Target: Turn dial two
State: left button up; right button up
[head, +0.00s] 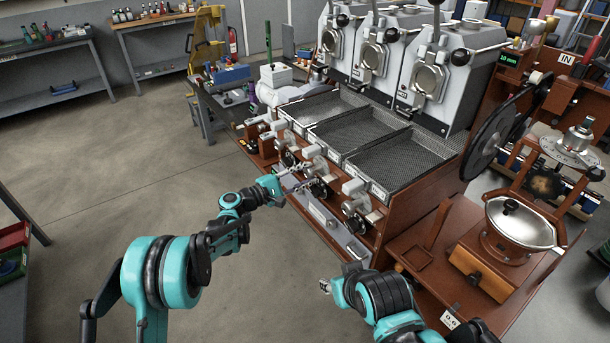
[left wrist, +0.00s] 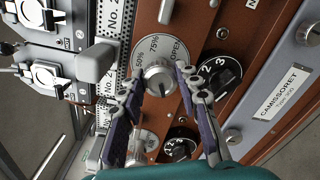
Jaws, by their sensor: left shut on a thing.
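In the left wrist view, a silver knob (left wrist: 158,78) sits on a round grey scale plate (left wrist: 146,50) marked 50%, 75% and OPEN. My left gripper (left wrist: 157,82) is shut on this knob, one finger on each side. A black numbered dial (left wrist: 218,76) is just right of the right finger, and a second black numbered dial (left wrist: 180,147) is below. In the head view my left gripper (head: 292,186) reaches the middle of the roaster's front panel. My right gripper (head: 325,287) is low in front of the roaster, and its finger opening is unclear.
A grey lever handle (left wrist: 97,62) stands left of the knob. Three mesh trays (head: 365,135) and upright white roaster drums (head: 430,75) are above the panel. A brown side shelf (head: 430,250) with a silver bowl (head: 520,222) is at right.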

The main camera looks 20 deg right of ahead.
pick_arm(q)
jog(key=shift+n, duration=0.4)
jog(key=o, duration=1.2)
jog(key=shift+c, duration=0.2)
jog(key=v, duration=1.2)
